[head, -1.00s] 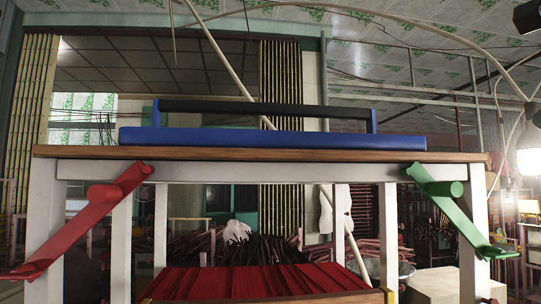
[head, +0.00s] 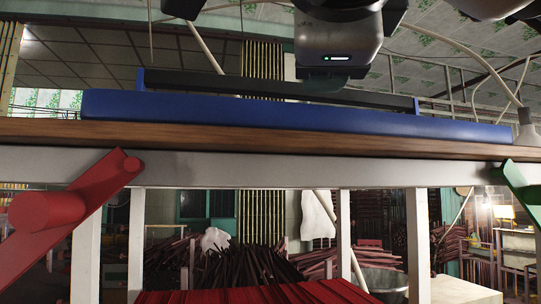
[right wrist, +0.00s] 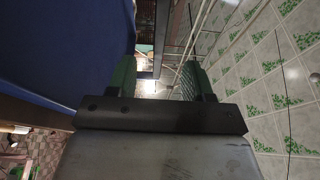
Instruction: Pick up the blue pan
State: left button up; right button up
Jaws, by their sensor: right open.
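The blue pan (head: 290,115) lies flat on a wooden tabletop (head: 250,138) in the head view. It is long and low, with a long black bar handle (head: 250,88) raised above it on blue end posts. I see no fingers of my left gripper.
A red bar (head: 75,210) and a green bar (head: 522,200) slant from the white table frame (head: 300,174) at left and right. Red sticks (head: 255,293) lie below the table. A lamp (head: 526,125) hangs at the right.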

aim_at(296, 86)
jog(key=shift+n, duration=0.3)
jog(key=a, duration=0.1)
jog(key=w+a, duration=0.2)
jog(key=shift+w+a+f, duration=0.1)
jog(key=shift+a+f, duration=0.15)
jog(key=shift+f, duration=0.1)
jog(key=w+d+p, duration=0.2)
jog(key=w, duration=0.1)
jog(key=shift+w+d+r, duration=0.1)
jog(key=shift+d+r, duration=0.05)
jog(key=shift+r, duration=0.05)
jog(key=w+p, duration=0.1)
jog(key=w+a+p, duration=0.1)
jog(key=w, duration=0.1)
jog(key=w+p, duration=0.1)
jog(key=w, duration=0.1)
jog(key=shift+a+r, duration=0.15)
jog(key=shift+r, duration=0.2)
pick_arm(q)
notch_tip(296, 86, up, 5)
pick_arm(e)
jog(key=shift+w+f, duration=0.2)
jog(key=shift+w, duration=0.25)
jog(key=shift+s, duration=0.15)
jog(key=c, duration=0.4)
pick_arm(q)
jog(key=shift+a, duration=0.1)
pick_arm(e)
grip_shut()
jog(key=shift+r, duration=0.1)
